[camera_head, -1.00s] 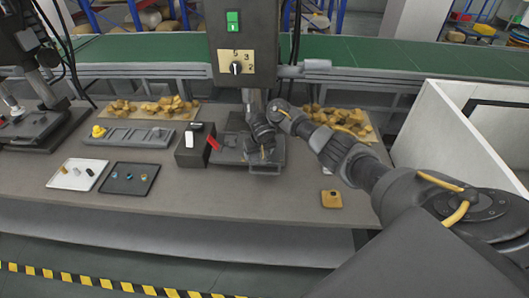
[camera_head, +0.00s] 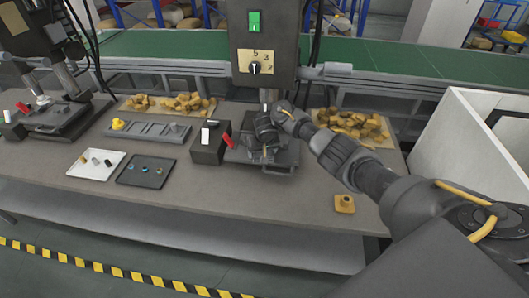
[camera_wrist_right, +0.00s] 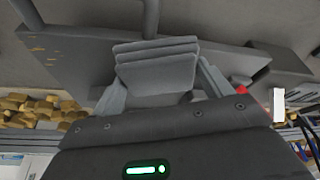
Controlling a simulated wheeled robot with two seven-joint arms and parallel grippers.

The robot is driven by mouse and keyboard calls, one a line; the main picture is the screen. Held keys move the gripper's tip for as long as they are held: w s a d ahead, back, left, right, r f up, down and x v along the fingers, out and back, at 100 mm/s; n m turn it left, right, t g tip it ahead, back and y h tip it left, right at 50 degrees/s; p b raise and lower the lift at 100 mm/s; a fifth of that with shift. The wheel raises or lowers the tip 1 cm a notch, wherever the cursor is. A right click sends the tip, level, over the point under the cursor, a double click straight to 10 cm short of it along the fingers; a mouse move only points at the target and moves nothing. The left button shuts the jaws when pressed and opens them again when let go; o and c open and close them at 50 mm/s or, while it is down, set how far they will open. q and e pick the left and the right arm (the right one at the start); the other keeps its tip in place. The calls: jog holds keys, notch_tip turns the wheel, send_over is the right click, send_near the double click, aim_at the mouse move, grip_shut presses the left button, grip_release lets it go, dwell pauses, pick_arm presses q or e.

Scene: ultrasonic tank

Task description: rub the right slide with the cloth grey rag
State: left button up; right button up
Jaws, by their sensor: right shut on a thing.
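My right gripper (camera_head: 267,152) is over the dark base (camera_head: 282,172) of the drill-press-like machine (camera_head: 265,40) on the right of the bench. I take this flat base to be the right slide. In the right wrist view my gripper (camera_wrist_right: 157,85) is shut on a folded grey rag (camera_wrist_right: 157,68), which shows as stacked layers between the fingers. The dark base (camera_wrist_right: 75,55) lies just beyond the rag. I cannot tell whether the rag touches it. In the head view the arm and gripper hide most of the rag. My left gripper is not in view.
A black block (camera_head: 207,150) and a red lever (camera_head: 228,141) are left of the base. A second machine (camera_head: 55,115) stands far left. White (camera_head: 85,172) and black (camera_head: 135,178) trays lie in front. A yellow block (camera_head: 344,204) sits front right. A white wall (camera_head: 440,140) bounds the right.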

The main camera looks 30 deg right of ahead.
aim_at(273, 154)
jog(key=shift+w+a+f+b, duration=0.1)
jog(key=shift+w+a+b, duration=0.15)
jog(key=shift+w+a, duration=0.35)
jog(key=shift+w+a+f+b, duration=0.1)
jog(key=shift+w+a+b, duration=0.15)
jog(key=shift+a, duration=0.55)
jog(key=shift+w+r+p, duration=0.1)
jog(key=shift+r+p, duration=0.1)
jog(key=shift+p, duration=0.4)
jog(key=shift+s+d+p, duration=0.4)
jog(key=shift+d+p, duration=0.15)
jog(key=shift+p, duration=0.25)
jog(key=shift+s+d+p, duration=0.5)
jog(key=shift+d+p, duration=0.15)
jog(key=shift+p, duration=0.1)
jog(key=shift+s+d+f, duration=0.1)
jog(key=shift+s+d, duration=0.1)
jog(key=shift+s+d+f, duration=0.1)
jog(key=shift+d+f, duration=0.05)
jog(key=shift+s+d+r+p, duration=0.2)
jog(key=shift+s+d+p, duration=0.45)
jog(key=shift+p, duration=0.55)
jog(key=shift+s+d+f+b, duration=0.25)
jog(key=shift+d+b, duration=0.05)
jog(key=shift+d, duration=0.15)
jog(key=shift+s+d+r, duration=0.1)
jog(key=shift+s+d, duration=0.2)
jog(key=shift+d, duration=0.1)
